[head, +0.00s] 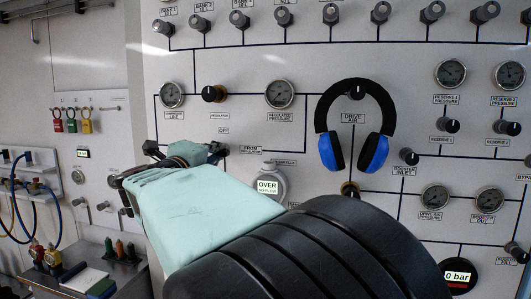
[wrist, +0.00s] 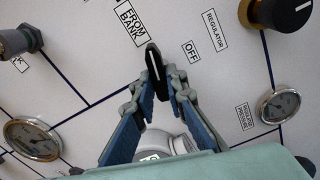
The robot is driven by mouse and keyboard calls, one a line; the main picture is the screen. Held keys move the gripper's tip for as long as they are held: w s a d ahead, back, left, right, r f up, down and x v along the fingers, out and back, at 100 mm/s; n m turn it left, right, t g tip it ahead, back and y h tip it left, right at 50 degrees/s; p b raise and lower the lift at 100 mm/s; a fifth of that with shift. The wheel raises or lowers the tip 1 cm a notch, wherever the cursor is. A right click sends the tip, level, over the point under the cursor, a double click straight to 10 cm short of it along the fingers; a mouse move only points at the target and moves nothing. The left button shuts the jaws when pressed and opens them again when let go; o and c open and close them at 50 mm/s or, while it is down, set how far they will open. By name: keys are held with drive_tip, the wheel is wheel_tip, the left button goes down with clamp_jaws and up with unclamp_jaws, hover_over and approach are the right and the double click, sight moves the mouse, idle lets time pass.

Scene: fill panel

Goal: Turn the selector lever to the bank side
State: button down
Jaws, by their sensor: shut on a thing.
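The selector lever (wrist: 154,62) is a black handle with a white line on it. In the wrist view its marked end points up the picture, tilted slightly left, between the FROM BANK label (wrist: 131,20) and the OFF label (wrist: 191,51). My gripper (wrist: 157,84) has its two blue-padded fingers on either side of the lever and is shut on it. In the head view my gripper (head: 212,150) is at the panel just below the OFF label (head: 223,131). My arm and hand hide most of the lever there.
The regulator knob (head: 214,94) and regulator pressure gauge (head: 278,94) are above my gripper. Blue headphones (head: 374,152) hang on the panel to the right. A white OVER display (head: 267,186) sits close beside my arm. More knobs and gauges fill the panel.

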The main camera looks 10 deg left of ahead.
drive_tip(key=shift+n, duration=1.5)
drive_tip(key=c, duration=1.9)
unclamp_jaws()
drive_tip(key=shift+c, duration=0.2)
drive_tip(key=s, duration=1.2)
drive_tip(key=shift+a, duration=0.45)
